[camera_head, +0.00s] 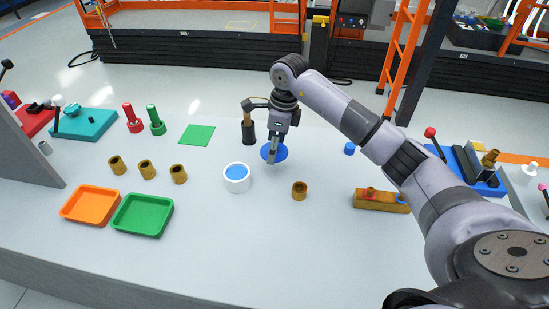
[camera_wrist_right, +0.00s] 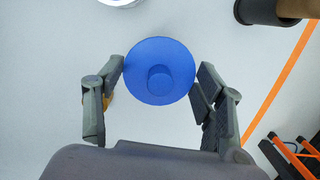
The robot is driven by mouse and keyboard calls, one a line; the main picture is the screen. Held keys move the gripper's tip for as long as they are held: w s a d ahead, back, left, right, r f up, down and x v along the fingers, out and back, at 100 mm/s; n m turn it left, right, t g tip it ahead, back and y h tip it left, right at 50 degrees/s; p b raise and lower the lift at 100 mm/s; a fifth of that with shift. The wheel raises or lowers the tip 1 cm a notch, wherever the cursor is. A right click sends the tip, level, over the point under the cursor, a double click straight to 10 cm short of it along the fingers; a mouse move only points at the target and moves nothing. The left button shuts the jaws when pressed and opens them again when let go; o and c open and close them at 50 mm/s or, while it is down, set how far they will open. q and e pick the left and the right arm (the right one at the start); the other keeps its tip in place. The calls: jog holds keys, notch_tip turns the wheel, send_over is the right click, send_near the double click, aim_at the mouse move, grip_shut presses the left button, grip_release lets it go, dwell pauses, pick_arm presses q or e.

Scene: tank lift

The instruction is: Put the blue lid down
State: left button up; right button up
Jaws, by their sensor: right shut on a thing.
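The blue lid (camera_head: 281,152) is a round disc with a round knob at its centre, seen face-on in the wrist view (camera_wrist_right: 160,70). The lid's height over the table is hard to tell. A white pot (camera_head: 237,186) with blue inside stands on the table, left of and nearer than the lid. My left gripper is not in view.
A dark post (camera_head: 249,132) with a brass-coloured top stands just left of and behind the lid. A brass cup (camera_head: 299,190) stands nearer, to its right. A small blue piece (camera_head: 350,148) lies further right. Bare table surrounds these.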

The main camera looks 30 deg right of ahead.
aim_at(273, 169)
jog(key=shift+f, duration=0.9)
notch_tip(273, 169, down, 4)
jog(key=shift+r+p, duration=0.1)
jog(key=shift+p, duration=0.45)
jog(key=shift+f, duration=0.3)
jog(key=shift+f, duration=0.1)
jog(key=shift+f, duration=0.15)
jog(key=o, duration=1)
jog(key=shift+o, duration=0.2)
